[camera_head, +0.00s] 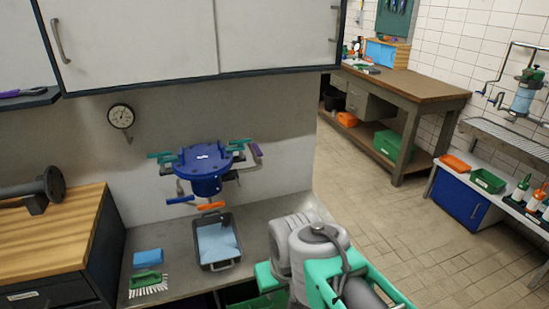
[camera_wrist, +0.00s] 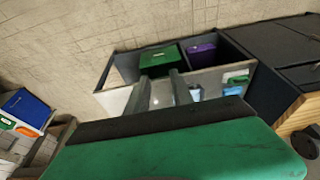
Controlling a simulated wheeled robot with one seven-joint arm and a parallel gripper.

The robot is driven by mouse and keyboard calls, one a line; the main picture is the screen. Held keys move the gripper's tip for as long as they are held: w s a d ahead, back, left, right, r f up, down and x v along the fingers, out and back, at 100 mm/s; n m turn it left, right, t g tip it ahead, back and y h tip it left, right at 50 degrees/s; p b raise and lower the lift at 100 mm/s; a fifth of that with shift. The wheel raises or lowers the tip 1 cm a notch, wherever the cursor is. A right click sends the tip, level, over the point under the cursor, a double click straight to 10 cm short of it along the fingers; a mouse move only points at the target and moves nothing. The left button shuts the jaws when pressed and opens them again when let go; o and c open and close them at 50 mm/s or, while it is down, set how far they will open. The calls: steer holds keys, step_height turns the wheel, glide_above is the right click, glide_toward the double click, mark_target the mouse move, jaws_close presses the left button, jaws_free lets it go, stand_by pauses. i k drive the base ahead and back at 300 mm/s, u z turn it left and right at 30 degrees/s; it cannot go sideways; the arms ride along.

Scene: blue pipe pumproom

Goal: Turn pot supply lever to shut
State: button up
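A round blue pot (camera_head: 203,168) with a bolted lid is fixed to the wall above the grey counter in the head view. Teal handles stick out at its upper left (camera_head: 166,156) and upper right (camera_head: 238,144). A purple-tipped handle (camera_head: 256,150) is at its right, a blue handle (camera_head: 180,200) at its lower left and an orange handle (camera_head: 211,206) below it. I cannot tell which is the pot supply lever. My gripper (camera_wrist: 161,78) shows in the wrist view with its two fingers apart and nothing between them, far from the pot, which is out of that view.
A dark tray with a blue cloth (camera_head: 217,243) sits under the pot. A blue sponge (camera_head: 148,257) and green brush (camera_head: 146,281) lie left of it. Wall cabinets (camera_head: 140,40) overhang the counter, with a gauge (camera_head: 121,116) below. Open tiled floor (camera_head: 375,220) lies to the right.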

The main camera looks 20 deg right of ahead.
mark_target(258, 153)
steer(key=u, duration=0.3)
steer(key=i, duration=1.05)
steer(key=u, duration=0.25)
